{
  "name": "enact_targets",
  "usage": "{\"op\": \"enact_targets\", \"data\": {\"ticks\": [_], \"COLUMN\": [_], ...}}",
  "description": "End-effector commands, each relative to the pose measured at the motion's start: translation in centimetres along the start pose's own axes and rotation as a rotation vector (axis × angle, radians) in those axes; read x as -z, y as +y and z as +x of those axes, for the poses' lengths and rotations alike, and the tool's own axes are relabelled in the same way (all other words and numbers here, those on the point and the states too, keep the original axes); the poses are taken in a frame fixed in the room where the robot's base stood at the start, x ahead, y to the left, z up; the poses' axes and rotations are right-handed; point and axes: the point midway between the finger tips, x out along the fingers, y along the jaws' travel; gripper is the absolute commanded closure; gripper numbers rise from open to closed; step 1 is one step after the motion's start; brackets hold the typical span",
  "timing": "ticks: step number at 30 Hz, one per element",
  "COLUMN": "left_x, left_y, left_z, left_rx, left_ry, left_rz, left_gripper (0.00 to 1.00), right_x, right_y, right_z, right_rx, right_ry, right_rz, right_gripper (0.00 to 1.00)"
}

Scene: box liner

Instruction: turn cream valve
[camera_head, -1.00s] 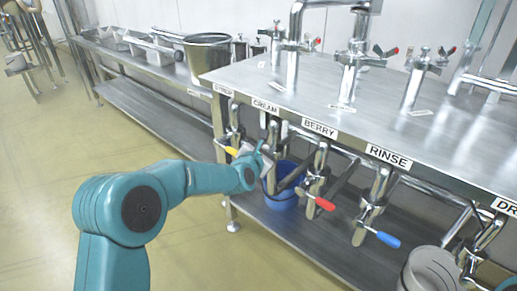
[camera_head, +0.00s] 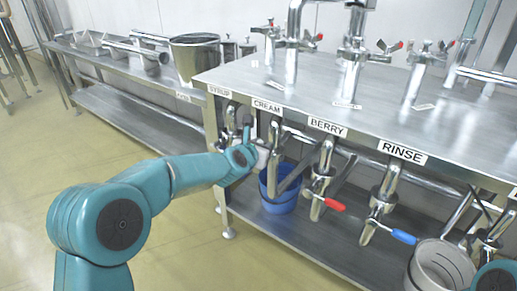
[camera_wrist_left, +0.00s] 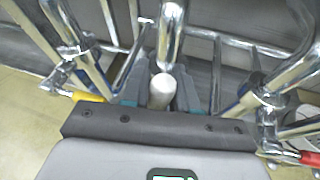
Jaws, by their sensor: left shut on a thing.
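The CREAM label (camera_head: 267,105) is on the front edge of the metal counter. The cream valve's metal pipe (camera_head: 275,133) hangs below it, partly hidden by my left arm. In the head view the wrist hides most of the grip. My right gripper is not in view; only a teal part of my right arm shows at the lower right corner.
A blue bucket (camera_head: 279,190) stands on the lower shelf under the cream valve. The red berry handle (camera_head: 334,205) and blue rinse handle (camera_head: 403,237) stick out to the right. The yellow handle (camera_wrist_left: 88,96) is close to the left of my gripper. A grey container (camera_head: 440,268) stands at right.

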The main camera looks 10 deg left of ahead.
Motion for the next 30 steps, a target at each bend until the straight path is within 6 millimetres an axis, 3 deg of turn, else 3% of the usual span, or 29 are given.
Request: {"op": "enact_targets", "data": {"ticks": [13, 28, 29, 30], "left_x": [0.13, 0.12, 0.12, 0.12], "left_y": [0.2, 0.3, 0.31, 0.32], "left_z": [0.12, 0.07, 0.07, 0.07], "left_rx": [0.049, 0.056, 0.056, 0.056], "left_ry": [0.027, 0.032, 0.032, 0.031], "left_rz": [-0.123, -0.137, -0.138, -0.137], "left_gripper": [1.0, 1.0, 0.62, 0.52], "right_x": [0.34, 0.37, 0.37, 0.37], "right_y": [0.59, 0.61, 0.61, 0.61], "right_z": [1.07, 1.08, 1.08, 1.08], "right_rx": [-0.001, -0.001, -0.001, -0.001], "right_ry": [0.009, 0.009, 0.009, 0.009], "right_rz": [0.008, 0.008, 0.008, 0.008], "right_gripper": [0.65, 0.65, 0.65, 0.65]}}
